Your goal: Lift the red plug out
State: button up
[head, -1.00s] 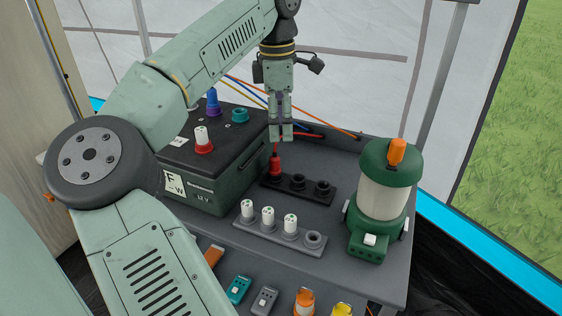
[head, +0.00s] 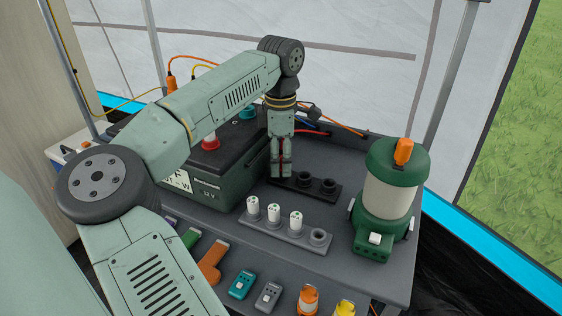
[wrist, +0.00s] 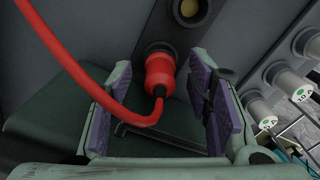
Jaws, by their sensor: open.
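The red plug (wrist: 160,72) sits in one socket of the dark socket strip (head: 303,191), with its red cord (wrist: 85,78) curving off to the left in the wrist view. My gripper (wrist: 160,82) is open, with one purple-padded finger on each side of the plug. Gaps show between the plug and both pads. In the head view my gripper (head: 281,172) points down over the left end of the strip and hides most of the plug. Two empty sockets show to its right.
A dark battery box (head: 225,178) stands close to the left of my gripper. A grey strip (head: 270,228) with several white plugs lies in front. A green lantern (head: 386,205) stands at the right. Several small coloured items line the front edge.

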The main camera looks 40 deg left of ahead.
grip_shut()
dwell(0.6)
